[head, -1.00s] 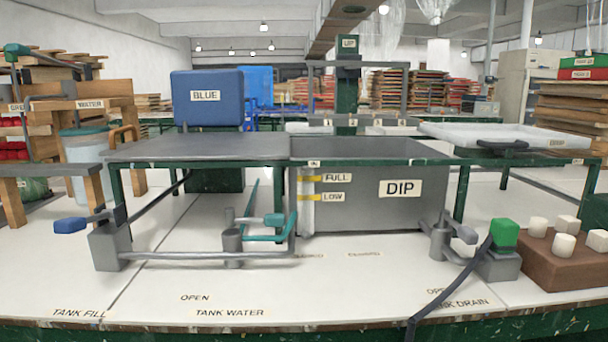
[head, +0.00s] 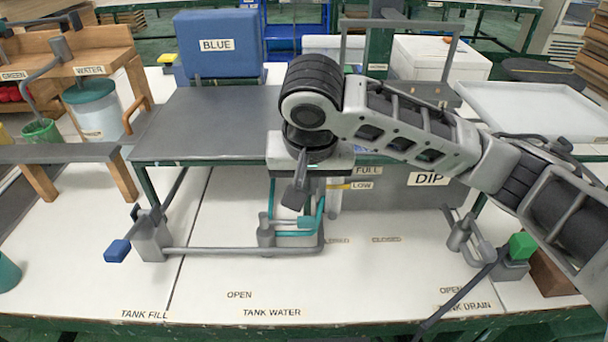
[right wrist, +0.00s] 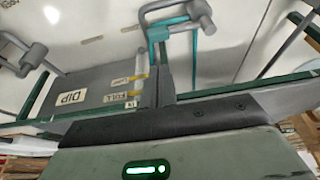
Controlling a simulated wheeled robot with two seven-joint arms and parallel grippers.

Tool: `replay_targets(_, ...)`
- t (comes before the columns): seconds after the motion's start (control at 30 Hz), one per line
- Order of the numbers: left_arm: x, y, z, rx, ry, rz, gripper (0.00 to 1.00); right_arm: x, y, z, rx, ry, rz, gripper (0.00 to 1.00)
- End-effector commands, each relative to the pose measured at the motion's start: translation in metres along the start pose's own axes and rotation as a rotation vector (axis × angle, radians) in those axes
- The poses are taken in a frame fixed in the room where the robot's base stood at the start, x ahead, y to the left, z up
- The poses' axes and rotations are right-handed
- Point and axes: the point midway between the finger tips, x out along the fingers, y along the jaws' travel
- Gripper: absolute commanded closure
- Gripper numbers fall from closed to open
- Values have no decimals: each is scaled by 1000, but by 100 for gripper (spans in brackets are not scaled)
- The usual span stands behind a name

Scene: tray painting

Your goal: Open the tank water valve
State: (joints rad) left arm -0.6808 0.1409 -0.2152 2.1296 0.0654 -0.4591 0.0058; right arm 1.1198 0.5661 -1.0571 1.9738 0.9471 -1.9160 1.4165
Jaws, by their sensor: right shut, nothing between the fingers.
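The tank water valve (head: 266,234) is a grey post with a teal lever (head: 295,233) on the white floor, behind the TANK WATER label (head: 272,312). Its lever extends right from the post, toward a CLOSED marking (head: 336,240); an OPEN marking (head: 239,295) lies in front of the post. My right gripper (head: 293,200) points down above the lever, shut and empty, hiding part of the piping. In the right wrist view the shut fingers (right wrist: 158,90) show below the teal lever (right wrist: 158,32); contact cannot be told. My left gripper is not in view.
The DIP tank (head: 400,190) stands behind the valve, partly hidden by my right arm. The blue-handled tank fill valve (head: 150,238) is at the left, the tank drain valve (head: 462,235) at the right. A grey table (head: 205,115) stands behind. The floor in front is clear.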

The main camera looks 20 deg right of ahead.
Motion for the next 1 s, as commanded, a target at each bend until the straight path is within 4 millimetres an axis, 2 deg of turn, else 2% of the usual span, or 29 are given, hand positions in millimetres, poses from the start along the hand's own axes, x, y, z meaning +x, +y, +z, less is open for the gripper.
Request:
replay_targets(0.03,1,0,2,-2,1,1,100,12,1,1,0,-2,3,100)
replay_targets(0.2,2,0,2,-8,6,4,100,44,0,1,-1,-2,1,100)
replay_targets(0.43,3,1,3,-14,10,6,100,74,-1,1,-4,1,-2,100)
replay_targets(0.6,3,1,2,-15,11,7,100,82,-1,0,-4,3,-4,100)
replay_targets(1.0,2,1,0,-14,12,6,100,82,-4,-1,-3,2,-4,100)
